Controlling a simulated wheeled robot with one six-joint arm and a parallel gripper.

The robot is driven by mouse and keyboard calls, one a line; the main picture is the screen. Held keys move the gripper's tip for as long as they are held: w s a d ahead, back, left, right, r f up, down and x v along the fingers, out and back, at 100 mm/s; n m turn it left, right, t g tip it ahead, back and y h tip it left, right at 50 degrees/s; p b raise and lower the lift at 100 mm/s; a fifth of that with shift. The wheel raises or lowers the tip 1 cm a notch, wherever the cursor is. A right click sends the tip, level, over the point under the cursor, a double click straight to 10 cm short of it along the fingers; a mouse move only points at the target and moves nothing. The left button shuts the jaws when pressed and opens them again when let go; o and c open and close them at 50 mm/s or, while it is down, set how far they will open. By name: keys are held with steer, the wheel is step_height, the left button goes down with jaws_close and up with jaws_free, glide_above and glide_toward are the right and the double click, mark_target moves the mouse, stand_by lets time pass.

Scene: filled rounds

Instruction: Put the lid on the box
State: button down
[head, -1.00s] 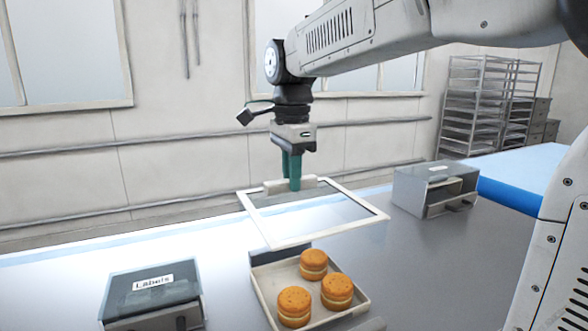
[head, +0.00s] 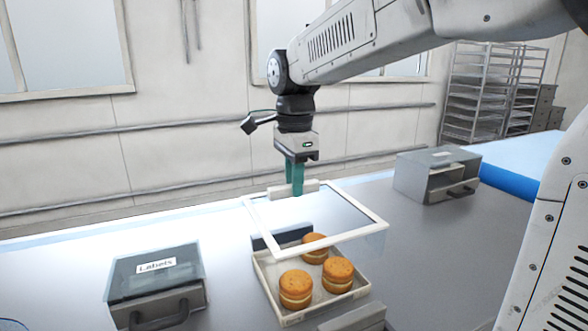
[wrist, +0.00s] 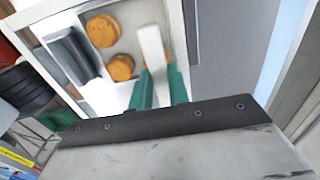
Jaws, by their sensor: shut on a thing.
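The lid (head: 381,224) is a clear panel with a white frame and a raised bar on its far edge side. My gripper (head: 295,190) is shut on that bar, and the lid hangs over the far part of the box, apart from it. The box (head: 267,284) is an open cream tray with three orange-brown filled rounds (head: 338,268); the lid partly covers the farthest round in the head view. In the wrist view, the green fingers (wrist: 160,88) grip the white bar (wrist: 152,45), with rounds (wrist: 103,31) visible through the lid.
A dark-topped case marked Labels (head: 156,280) stands left of the box. A grey case with an open front (head: 436,176) stands at the back right. A grey block (head: 352,318) sits at the box's near right. Bare steel counter (head: 440,270) lies to the right.

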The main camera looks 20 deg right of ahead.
steer(key=shift+f, duration=4.65)
steer(key=shift+f, duration=0.25)
steer(key=c, duration=0.8)
jaws_free()
steer(key=shift+o, duration=0.2)
steer(key=shift+r, duration=3.5)
